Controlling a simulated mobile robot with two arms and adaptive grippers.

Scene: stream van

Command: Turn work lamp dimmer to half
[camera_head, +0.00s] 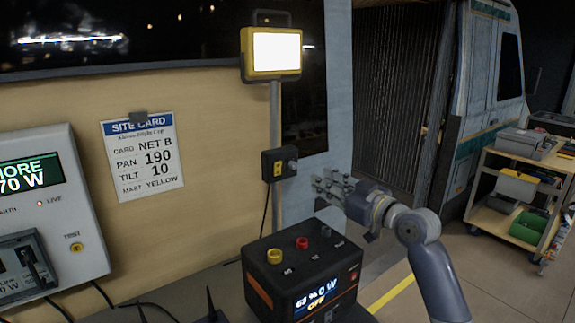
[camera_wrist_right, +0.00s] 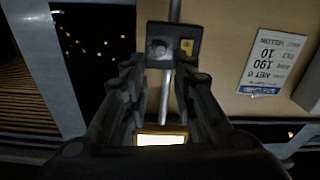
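The work lamp (camera_head: 271,53) is yellow-framed, lit white, and sits on a grey pole. Its dimmer box (camera_head: 267,166) is a small black box on the pole below it, with a round dark knob (camera_head: 292,165) and a yellow label. My right gripper (camera_head: 322,190) is right of and slightly below the dimmer, apart from it. In the right wrist view the picture is upside down: the gripper (camera_wrist_right: 163,78) is open and empty, and the dimmer knob (camera_wrist_right: 158,48) shows between and beyond its fingertips. The knob's exact setting is too small to read. My left gripper is not in view.
A black power box (camera_head: 300,280) with coloured knobs and a display reading OFF stands below my right gripper. A white panel (camera_head: 40,215) and a site card (camera_head: 142,157) are on the left. A cart (camera_head: 520,190) stands far right.

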